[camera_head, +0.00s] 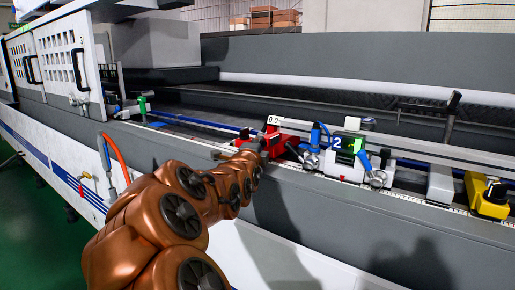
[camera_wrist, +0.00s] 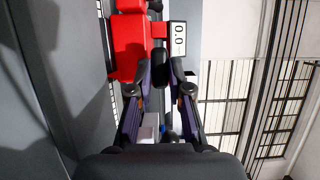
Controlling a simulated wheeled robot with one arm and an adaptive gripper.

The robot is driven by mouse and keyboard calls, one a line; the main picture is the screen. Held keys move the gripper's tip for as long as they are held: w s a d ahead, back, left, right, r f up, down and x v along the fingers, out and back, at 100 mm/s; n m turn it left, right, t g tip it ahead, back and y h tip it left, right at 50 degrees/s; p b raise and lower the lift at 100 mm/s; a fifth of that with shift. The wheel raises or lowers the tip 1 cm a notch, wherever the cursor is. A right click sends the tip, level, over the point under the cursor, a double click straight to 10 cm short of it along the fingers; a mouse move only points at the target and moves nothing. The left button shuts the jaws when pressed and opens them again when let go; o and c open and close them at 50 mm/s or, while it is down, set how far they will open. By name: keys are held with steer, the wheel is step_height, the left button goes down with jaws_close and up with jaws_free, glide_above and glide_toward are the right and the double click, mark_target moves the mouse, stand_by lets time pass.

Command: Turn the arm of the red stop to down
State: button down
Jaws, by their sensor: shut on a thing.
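The red stop (camera_head: 284,145) sits on the long rail of the machine, with a small white display reading zeros on top. In the wrist view, the red stop's body (camera_wrist: 130,48) is at the top left, beside its display (camera_wrist: 178,39). My gripper (camera_head: 252,147) reaches it from the front left. In the wrist view, my gripper's fingers (camera_wrist: 165,76) converge just below the display and are shut on a dark piece, which looks like the stop's arm (camera_wrist: 158,60). The fingers hide much of it, so its exact angle is hard to tell.
A stop with a green and white body (camera_head: 347,158), marked 2, with blue levers, stands right of the red stop. A yellow stop (camera_head: 488,196) is farther right. A grey block (camera_head: 440,183) lies between them. An orange hose (camera_head: 117,157) rises at the left.

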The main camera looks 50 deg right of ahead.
steer(key=shift+f, duration=0.15)
steer(key=c, duration=1.1)
jaws_free()
steer(key=shift+v, duration=6)
